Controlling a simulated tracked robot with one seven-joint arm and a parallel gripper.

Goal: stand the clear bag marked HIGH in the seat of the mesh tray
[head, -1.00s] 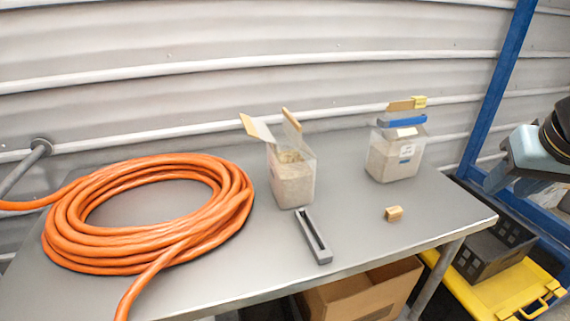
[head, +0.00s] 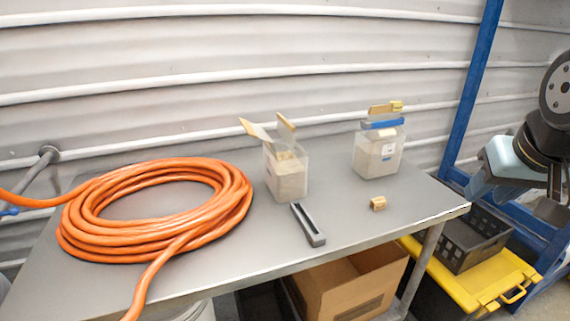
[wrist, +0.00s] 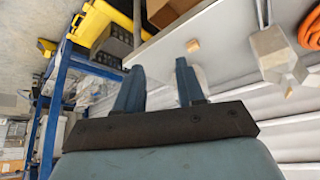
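A clear bag (head: 377,153) of pale substrate, with a white label and a blue strip near its folded top, stands upright at the table's right rear. An open clear bag (head: 286,176) with spread flaps stands left of it and also shows in the wrist view (wrist: 275,52). I cannot read HIGH on either. The black mesh tray (head: 470,240) sits on a yellow lid beyond the table's right end; its seat is not clear, and it also shows in the wrist view (wrist: 117,41). My gripper (head: 488,193) is open and empty, right of the table; its parted fingers show in the wrist view (wrist: 160,66).
A small wooden block (head: 378,203) and a grey channel-shaped piece (head: 308,225) lie on the table (head: 225,255). An orange hose coil (head: 155,210) fills its left side. A blue rack post (head: 470,90) rises beside the mesh tray. A cardboard box (head: 350,290) is below.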

